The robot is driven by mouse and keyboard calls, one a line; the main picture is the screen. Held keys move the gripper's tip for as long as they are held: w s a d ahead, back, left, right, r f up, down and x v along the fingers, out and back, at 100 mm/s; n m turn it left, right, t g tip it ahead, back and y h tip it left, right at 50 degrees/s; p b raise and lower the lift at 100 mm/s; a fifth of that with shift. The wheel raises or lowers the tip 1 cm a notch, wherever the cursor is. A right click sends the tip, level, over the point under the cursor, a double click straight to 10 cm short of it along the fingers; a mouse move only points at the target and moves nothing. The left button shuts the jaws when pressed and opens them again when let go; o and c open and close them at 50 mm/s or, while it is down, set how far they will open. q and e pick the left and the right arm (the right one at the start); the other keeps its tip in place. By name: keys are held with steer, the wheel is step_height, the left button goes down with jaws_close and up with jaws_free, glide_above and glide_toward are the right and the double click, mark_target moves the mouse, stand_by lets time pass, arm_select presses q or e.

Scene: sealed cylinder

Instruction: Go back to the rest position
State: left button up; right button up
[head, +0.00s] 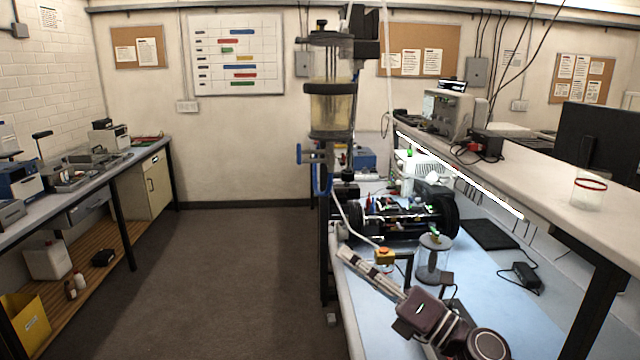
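My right gripper (345,254) is in the head view, over the front part of the blue-topped bench, at the end of an arm that comes in from the lower right. Its fingers point up and left and look like one narrow bar, so I cannot tell if they are open or shut. I see nothing clearly held in it. My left gripper is not in view. A clear cylinder (434,265) stands upright on the bench, to the right of my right gripper and apart from it. A larger cylinder with yellowish liquid (332,112) stands high on a dark stand.
The floor at left centre is clear.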

steer(key=s+d+f+m+t+h, duration=0.1)
steer(key=s+d+f+m+h, duration=0.3)
steer(key=d+f+m+h, duration=0.55)
steer(key=s+d+f+m+h, duration=0.45)
steer(key=f+m+h, duration=0.4)
steer(key=m, duration=0.85)
steer(key=s+f+m+g+y, duration=0.1)
steer(key=s+f+m+g, duration=0.4)
steer(key=s+f, duration=0.65)
steer(key=s+f+m+g+y, duration=0.15)
steer(key=s+f+g, duration=0.45)
steer(key=s, duration=1.1)
step_height(320, 180, down, 30)
steer(key=s+g+b, duration=0.1)
steer(key=g+b, duration=0.1)
steer(key=b, duration=0.3)
steer(key=s+d+f+b, duration=0.1)
steer(key=s+f+b, duration=0.1)
steer(key=s+f, duration=0.6)
steer(key=s+d+f+b, duration=0.2)
steer(key=s+f, duration=0.7)
steer(key=f, duration=0.5)
steer(key=shift+s+f+g+b, duration=0.15)
steer(key=shift+s+g+b, duration=0.15)
steer(key=shift+g+b, duration=0.15)
